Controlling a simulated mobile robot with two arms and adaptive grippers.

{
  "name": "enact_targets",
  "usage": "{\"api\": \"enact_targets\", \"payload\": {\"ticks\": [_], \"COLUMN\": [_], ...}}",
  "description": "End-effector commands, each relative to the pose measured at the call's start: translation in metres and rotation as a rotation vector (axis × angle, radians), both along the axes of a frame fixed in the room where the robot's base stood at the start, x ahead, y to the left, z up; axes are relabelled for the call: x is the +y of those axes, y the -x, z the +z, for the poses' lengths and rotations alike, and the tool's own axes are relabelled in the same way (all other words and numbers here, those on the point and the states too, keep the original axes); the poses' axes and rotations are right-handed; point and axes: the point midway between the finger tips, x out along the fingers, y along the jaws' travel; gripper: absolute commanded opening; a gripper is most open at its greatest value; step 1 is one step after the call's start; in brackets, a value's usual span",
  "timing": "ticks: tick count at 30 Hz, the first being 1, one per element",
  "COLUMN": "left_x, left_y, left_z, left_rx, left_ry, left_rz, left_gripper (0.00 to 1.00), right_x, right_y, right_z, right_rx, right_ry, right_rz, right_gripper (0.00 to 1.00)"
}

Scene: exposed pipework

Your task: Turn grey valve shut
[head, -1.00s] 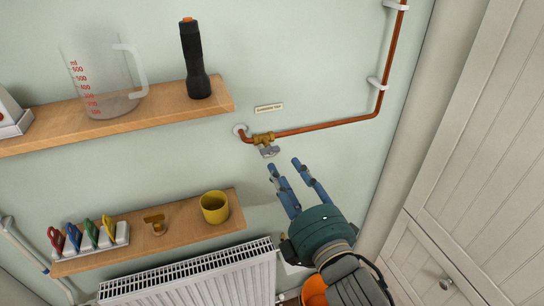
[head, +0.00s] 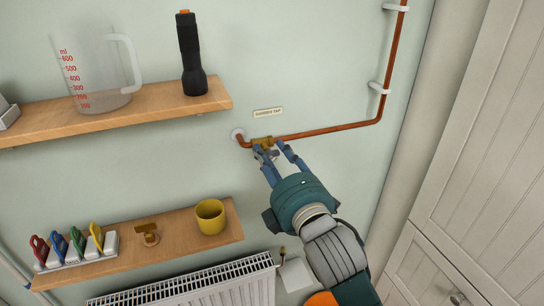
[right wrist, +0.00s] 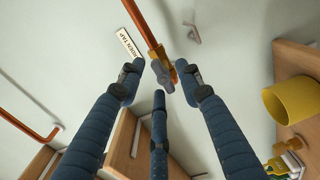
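The grey valve handle (head: 267,153) sits below a brass tap body (head: 262,141) on the copper pipe, under a "garden tap" label (head: 267,113). My right gripper (head: 271,148) has its blue fingers up at the valve, open. In the right wrist view the fingers of the gripper (right wrist: 159,75) are spread. The grey handle (right wrist: 182,68) is close to the tip of the right-hand finger, which partly hides it; I cannot tell whether they touch. My left gripper is not in view.
An upper shelf (head: 150,108) holds a measuring jug (head: 100,75) and a black torch (head: 190,55). A lower shelf (head: 180,245) holds a yellow mug (head: 210,217), a brass tap piece (head: 148,233) and coloured-handled items. A radiator (head: 200,285) is below; a white cupboard (head: 480,150) is right.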

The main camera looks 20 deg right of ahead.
Motion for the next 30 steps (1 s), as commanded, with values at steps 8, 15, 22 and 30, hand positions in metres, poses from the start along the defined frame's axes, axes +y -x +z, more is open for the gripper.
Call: {"api": "enact_targets", "payload": {"ticks": [8,15,22,30], "left_x": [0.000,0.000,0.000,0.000], "left_y": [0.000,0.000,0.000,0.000], "left_z": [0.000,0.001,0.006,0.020], "left_rx": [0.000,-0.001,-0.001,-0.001], "left_ry": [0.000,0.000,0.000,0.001], "left_rz": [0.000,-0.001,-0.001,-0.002], "left_gripper": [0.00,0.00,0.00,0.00], "right_x": [0.000,0.000,0.000,0.000], "right_y": [0.000,0.000,0.000,0.000], "right_z": [0.000,-0.001,0.000,0.001], "right_rx": [0.000,0.001,0.006,0.014], "right_ry": [0.000,-0.006,-0.073,-0.273], "right_rz": [0.000,0.000,0.001,0.001], "right_gripper": [0.00,0.00,0.00,0.00]}}
